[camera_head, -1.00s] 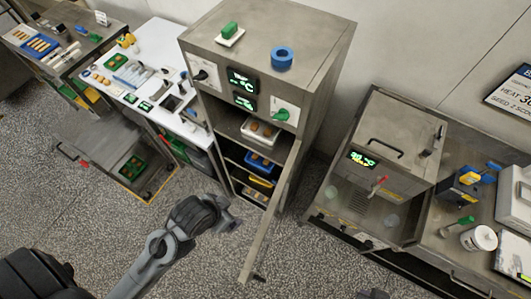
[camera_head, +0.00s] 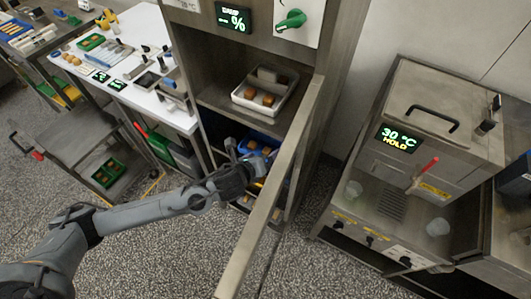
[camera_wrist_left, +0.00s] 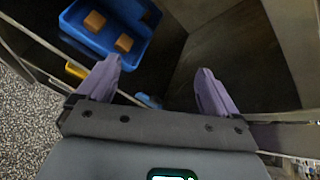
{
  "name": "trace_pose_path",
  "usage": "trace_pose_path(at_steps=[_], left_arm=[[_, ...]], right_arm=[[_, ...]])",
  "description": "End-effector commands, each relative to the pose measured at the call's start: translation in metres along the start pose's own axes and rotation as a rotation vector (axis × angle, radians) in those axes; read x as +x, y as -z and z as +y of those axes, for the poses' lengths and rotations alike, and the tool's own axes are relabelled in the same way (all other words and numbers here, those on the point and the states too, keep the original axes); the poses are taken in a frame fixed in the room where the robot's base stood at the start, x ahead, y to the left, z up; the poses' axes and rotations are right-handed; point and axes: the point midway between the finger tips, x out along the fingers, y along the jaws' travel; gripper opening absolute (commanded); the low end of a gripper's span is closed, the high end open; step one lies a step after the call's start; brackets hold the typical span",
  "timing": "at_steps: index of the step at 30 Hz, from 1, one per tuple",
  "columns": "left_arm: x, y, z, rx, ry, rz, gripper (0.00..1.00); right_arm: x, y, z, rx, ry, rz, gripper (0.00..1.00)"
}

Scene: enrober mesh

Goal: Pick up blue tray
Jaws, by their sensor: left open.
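The blue tray (camera_head: 245,138) sits on a middle shelf of the open tall cabinet, below a white tray, with brown-orange blocks in it. My left gripper (camera_head: 262,163) is at the cabinet opening, just in front of and partly over the tray. In the left wrist view the blue tray (camera_wrist_left: 98,43) is at the upper left, beyond the left finger, with two blocks visible. The left gripper (camera_wrist_left: 158,72) is open there, with nothing between its fingers. The tray's lower and right parts are hidden in the head view. My right gripper is not in view.
The cabinet door (camera_head: 270,190) stands open close to the right of my left gripper. The white tray (camera_head: 251,108) with brown pieces is on the shelf above. A yellow item (camera_wrist_left: 75,70) lies lower in the cabinet. A metal heater unit (camera_head: 440,140) stands to the right.

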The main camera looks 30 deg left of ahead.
Motion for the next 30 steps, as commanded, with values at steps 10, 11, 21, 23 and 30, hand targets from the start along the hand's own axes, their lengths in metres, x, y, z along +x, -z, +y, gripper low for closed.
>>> trace_pose_path(at_steps=[10,11,21,23,30], left_arm=[[0.062,-0.020,0.057,0.489,0.006,-0.131,0.94],[0.064,-0.021,0.059,0.507,0.006,-0.137,0.94],[0.103,-0.031,0.061,0.553,0.003,-0.147,0.94],[0.110,-0.033,0.060,0.552,0.004,-0.148,0.94],[0.124,-0.035,0.060,0.553,0.004,-0.146,0.94]], right_arm=[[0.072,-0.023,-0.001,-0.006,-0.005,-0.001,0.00],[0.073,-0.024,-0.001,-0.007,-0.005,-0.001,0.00],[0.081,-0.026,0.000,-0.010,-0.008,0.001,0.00],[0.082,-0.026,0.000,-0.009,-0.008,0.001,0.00],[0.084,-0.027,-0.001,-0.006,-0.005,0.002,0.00]])
